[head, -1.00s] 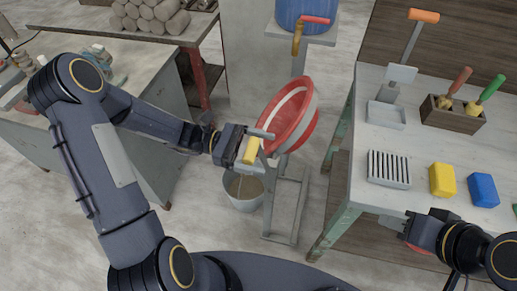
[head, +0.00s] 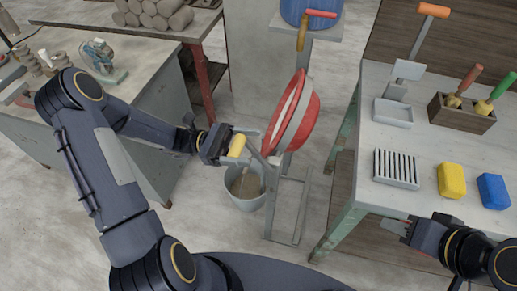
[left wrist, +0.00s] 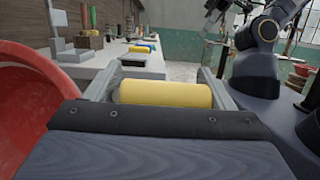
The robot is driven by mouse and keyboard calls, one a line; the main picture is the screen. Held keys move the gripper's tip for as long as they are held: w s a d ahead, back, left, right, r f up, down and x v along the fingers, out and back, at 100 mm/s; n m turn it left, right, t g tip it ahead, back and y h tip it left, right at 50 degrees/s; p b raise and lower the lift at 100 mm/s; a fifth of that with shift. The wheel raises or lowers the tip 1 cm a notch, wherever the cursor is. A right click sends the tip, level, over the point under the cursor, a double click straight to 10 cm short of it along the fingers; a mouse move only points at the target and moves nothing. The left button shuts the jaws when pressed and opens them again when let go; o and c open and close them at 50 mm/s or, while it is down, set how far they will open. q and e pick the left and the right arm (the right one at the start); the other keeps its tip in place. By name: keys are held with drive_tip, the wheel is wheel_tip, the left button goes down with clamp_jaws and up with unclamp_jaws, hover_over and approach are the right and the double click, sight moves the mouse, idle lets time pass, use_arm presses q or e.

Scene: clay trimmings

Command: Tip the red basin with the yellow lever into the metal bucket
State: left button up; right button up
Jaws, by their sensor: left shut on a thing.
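The red basin (head: 303,115) is mounted on a grey metal stand (head: 286,205), tipped steeply with its opening facing left, towards the bucket side. Its yellow lever (head: 238,146) is between the fingers of my left gripper (head: 232,147), which is shut on it. In the left wrist view the yellow lever (left wrist: 165,94) lies across between the fingers and the red basin (left wrist: 30,105) fills the left edge. The metal bucket (head: 245,203) stands on the floor below the lever, with brown material inside. My right gripper (head: 396,227) is by the right table's front edge; its finger opening is unclear.
The right worktable (head: 410,150) carries a slotted grey tray (head: 396,169), a yellow block (head: 451,180), a blue block (head: 493,191) and a wooden tool box (head: 462,113). A blue barrel (head: 310,12) stands behind the basin. Floor left of the bucket is clear.

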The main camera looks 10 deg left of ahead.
use_arm(q)
drive_tip(key=shift+s+a+f, duration=0.15)
drive_tip(key=shift+a+f, duration=0.55)
drive_tip(key=shift+a, duration=0.35)
drive_tip(key=o, duration=1)
drive_tip(key=shift+o, duration=1.1)
drive_tip(key=shift+s+a+r, duration=0.15)
drive_tip(key=shift+s, duration=0.1)
drive_tip(key=shift+w, duration=0.1)
